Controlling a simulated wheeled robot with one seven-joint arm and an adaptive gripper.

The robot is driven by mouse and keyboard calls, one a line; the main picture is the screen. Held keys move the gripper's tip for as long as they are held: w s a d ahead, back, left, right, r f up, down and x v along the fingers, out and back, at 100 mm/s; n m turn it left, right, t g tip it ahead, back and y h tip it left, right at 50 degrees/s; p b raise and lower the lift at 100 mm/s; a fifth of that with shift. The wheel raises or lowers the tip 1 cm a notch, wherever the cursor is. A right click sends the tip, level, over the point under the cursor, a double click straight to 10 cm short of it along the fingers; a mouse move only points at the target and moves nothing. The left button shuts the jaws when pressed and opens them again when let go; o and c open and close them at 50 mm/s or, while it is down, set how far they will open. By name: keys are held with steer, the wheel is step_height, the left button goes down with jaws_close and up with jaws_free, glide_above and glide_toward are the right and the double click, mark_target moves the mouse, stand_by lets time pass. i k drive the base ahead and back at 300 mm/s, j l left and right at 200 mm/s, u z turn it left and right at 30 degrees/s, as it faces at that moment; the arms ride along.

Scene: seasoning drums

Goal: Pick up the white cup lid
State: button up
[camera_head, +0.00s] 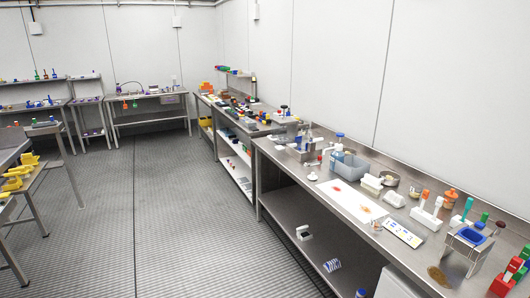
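I cannot pick out the white cup lid for certain, because the things on the bench are very small in the head view. A small pale round piece (313,176) lies on the steel bench (290,166) on the right, left of the grey tub. Another small pale item (395,199) lies farther right, near white blocks. Either could be a lid; I cannot tell. My gripper is not in view.
The bench also holds a grey tub (349,166), a white board (350,201) with red marks, white holders with coloured-handled tools (426,218) and a metal stand (467,246). A wall runs behind the bench. The grey floor (160,205) in the middle is clear.

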mark_target(313, 177)
steer(key=i+z, duration=0.15)
steer(key=i, duration=0.4)
steer(key=i+j+z, duration=0.15)
steer(key=i, duration=0.4)
steer(key=i+j+z, duration=0.15)
steer(key=i, duration=0.4)
steer(key=i+j+z, duration=0.15)
steer(key=i, duration=0.4)
steer(key=i+j+z, duration=0.2)
steer(key=i+z, duration=0.2)
